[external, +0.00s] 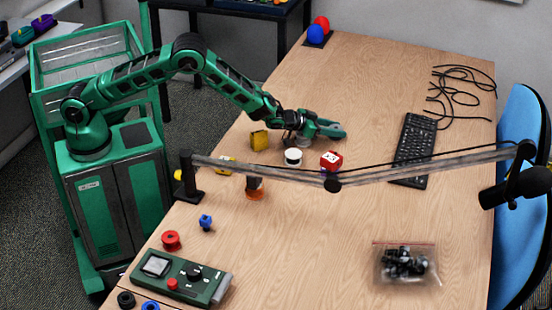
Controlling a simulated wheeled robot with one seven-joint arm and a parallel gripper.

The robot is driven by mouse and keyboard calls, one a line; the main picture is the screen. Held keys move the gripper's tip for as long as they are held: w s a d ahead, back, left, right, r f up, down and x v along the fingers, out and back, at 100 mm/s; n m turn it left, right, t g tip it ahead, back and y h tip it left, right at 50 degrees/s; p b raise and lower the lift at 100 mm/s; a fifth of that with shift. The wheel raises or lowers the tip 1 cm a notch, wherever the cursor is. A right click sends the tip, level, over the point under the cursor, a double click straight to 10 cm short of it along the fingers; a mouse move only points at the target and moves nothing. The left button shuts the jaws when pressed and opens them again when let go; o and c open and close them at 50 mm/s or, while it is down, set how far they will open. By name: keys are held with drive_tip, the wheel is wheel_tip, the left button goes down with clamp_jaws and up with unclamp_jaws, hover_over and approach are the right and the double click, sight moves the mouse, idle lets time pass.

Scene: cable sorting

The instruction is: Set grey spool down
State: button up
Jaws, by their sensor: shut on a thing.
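My gripper (328,130) is low over the far middle of the table, at the end of my outstretched arm. A small grey piece shows just under it, and I take this to be the grey spool (305,143), mostly hidden by the gripper. The gripper is shut on it. I cannot tell whether the spool touches the table. A white-topped round spool (293,157) stands on the table just in front of the gripper.
A keyboard (412,150) and black cable (458,92) lie right. The front middle is clear.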

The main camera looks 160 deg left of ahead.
sight(334, 128)
drive_tip(key=shift+f, duration=0.1)
drive_tip(key=o, duration=1.1)
drive_tip(key=shift+c, duration=0.2)
drive_tip(key=shift+d+r, duration=0.15)
drive_tip(key=shift+r, duration=0.1)
drive_tip(key=v, duration=0.4)
wheel_tip(334, 128, up, 7)
drive_tip(key=shift+d, duration=0.25)
drive_tip(key=shift+s+r, duration=0.1)
